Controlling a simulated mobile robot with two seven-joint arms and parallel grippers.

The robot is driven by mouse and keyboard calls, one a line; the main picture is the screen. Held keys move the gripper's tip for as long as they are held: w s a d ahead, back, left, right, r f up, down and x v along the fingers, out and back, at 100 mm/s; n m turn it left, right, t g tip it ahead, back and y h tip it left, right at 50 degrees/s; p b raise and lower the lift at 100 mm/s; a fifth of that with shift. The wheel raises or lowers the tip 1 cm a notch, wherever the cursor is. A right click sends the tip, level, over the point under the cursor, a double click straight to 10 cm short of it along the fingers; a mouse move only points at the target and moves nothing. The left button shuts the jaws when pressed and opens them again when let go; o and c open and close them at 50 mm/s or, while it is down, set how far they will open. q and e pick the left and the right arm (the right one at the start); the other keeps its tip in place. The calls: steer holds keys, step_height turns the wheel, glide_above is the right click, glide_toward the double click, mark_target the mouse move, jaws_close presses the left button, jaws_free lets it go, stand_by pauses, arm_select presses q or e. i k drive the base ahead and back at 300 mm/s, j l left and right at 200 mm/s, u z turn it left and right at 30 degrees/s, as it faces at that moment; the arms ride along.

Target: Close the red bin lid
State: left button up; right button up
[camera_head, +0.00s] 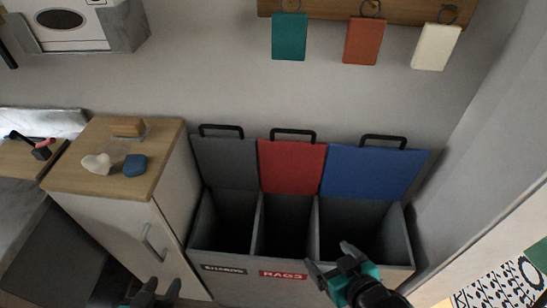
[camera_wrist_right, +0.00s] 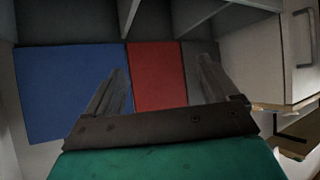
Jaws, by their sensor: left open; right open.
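The red bin lid (camera_head: 292,167) stands open, leaning up against the wall behind the middle compartment, with a black handle (camera_head: 293,133) at its top edge. It also shows in the right wrist view (camera_wrist_right: 157,76), between my fingers and beyond them. My right gripper (camera_head: 331,265) is open and empty at the front of the bin, over the right compartment's front edge and apart from the lid. It also shows in the right wrist view (camera_wrist_right: 163,85). My left gripper (camera_head: 154,290) is at the bottom edge, left of the bin, open and partly cut off.
A grey lid (camera_head: 225,162) and a blue lid (camera_head: 372,172) stand open either side of the red one. A wooden-topped cabinet (camera_head: 80,180) with small objects is left of the bin. Cards hang from a rail (camera_head: 330,10) above. A wall closes the right side.

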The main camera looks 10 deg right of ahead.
mark_target(286, 166)
steer(key=k+j, duration=0.25)
steer(key=k, duration=0.25)
steer(key=k+j, duration=0.25)
steer(key=k, duration=0.3)
steer(key=k+j, duration=0.25)
steer(key=k, duration=0.25)
